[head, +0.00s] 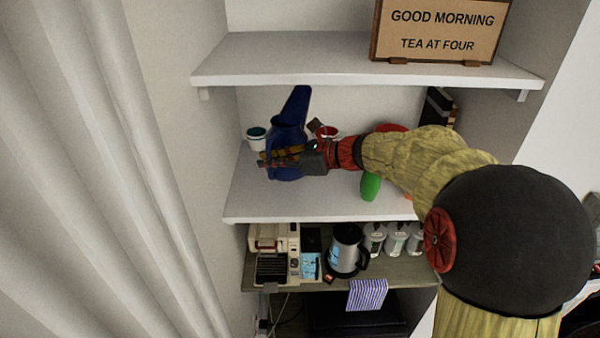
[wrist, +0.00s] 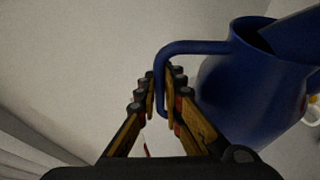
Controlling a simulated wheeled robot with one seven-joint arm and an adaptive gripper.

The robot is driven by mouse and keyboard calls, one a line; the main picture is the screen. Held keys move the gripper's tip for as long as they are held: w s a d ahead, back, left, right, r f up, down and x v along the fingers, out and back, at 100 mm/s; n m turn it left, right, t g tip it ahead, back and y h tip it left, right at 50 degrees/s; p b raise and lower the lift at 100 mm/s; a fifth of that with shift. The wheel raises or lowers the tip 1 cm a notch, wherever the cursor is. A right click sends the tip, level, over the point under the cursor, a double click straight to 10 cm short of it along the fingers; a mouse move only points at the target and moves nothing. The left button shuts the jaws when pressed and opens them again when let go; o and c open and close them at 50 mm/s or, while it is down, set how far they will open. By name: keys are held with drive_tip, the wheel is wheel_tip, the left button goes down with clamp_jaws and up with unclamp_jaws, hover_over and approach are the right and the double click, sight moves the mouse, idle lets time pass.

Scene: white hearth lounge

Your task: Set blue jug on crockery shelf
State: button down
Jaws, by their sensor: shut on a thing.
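The blue jug (head: 287,135) is upright at the left part of the middle shelf (head: 300,205), which holds crockery. I cannot tell whether its base touches the shelf. My gripper (head: 268,157) reaches in from the right, in front of the jug, and hides part of its body. In the wrist view the jug (wrist: 240,95) stands right of the fingers, and its handle passes between them. My gripper (wrist: 160,92) is shut on this handle.
A white cup (head: 256,141) stands left of the jug, and a red cup (head: 328,131) right of it. A green object (head: 370,187) sits by my arm. The upper shelf (head: 300,62) overhangs close above the jug. Below are a kettle (head: 346,248) and canisters.

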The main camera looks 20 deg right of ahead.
drive_tip(key=shift+f, duration=3.9)
drive_tip(key=c, duration=1.9)
unclamp_jaws()
drive_tip(key=shift+f, duration=0.1)
